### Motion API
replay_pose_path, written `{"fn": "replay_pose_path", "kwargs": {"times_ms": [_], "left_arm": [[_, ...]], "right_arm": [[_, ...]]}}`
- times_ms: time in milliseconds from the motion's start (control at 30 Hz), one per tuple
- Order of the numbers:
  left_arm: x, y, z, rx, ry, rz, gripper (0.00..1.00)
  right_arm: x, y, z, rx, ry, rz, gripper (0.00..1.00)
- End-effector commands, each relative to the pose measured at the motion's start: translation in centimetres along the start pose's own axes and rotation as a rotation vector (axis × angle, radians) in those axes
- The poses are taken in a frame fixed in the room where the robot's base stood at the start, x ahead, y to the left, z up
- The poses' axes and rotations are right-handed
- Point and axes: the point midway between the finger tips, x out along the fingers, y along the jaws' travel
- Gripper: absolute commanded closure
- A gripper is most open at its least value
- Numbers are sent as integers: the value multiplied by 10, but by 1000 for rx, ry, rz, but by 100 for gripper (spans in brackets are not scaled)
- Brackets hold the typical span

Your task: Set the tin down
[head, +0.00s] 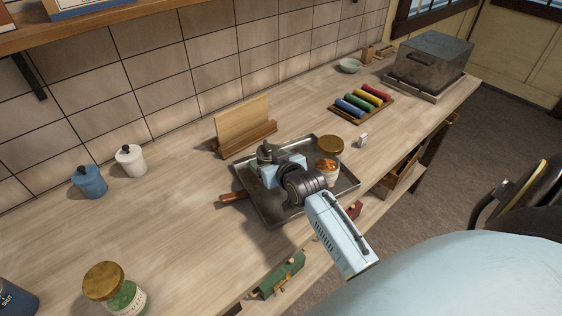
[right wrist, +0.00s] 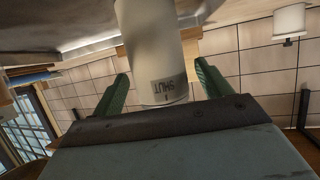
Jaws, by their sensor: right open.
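A pale tin with a dark label (right wrist: 160,60) stands between the two fingers of my right gripper (right wrist: 163,82) in the right wrist view, which is upside down. A gap shows between the tin and each finger, so the gripper is open around it. In the head view my right gripper (head: 283,165) is low over a grey metal tray (head: 268,213). A grey knobbed lid (head: 265,152) shows just beyond it, seemingly the tin's; the gripper hides most of the body. The tin's base is out of the wrist picture. My left gripper is not in view.
A gold-lidded jar (head: 328,172) stands on the tray right of the gripper. A wooden stand (head: 243,127) is behind the tray. White (head: 130,160) and blue (head: 88,181) canisters stand at left. Coloured rollers (head: 365,99) lie farther right.

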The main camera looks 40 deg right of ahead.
Motion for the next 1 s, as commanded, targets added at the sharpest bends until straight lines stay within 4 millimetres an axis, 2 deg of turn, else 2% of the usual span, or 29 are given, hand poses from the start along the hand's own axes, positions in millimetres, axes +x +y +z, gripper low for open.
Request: {"fn": "replay_pose_path", "kwargs": {"times_ms": [300,500,700,1000], "left_arm": [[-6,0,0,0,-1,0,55],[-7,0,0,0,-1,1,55],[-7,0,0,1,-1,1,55],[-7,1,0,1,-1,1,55]], "right_arm": [[-63,0,0,0,0,0,23],[-93,0,0,0,0,0,23],[-104,0,0,0,1,1,23],[-105,0,0,0,0,0,23]]}}
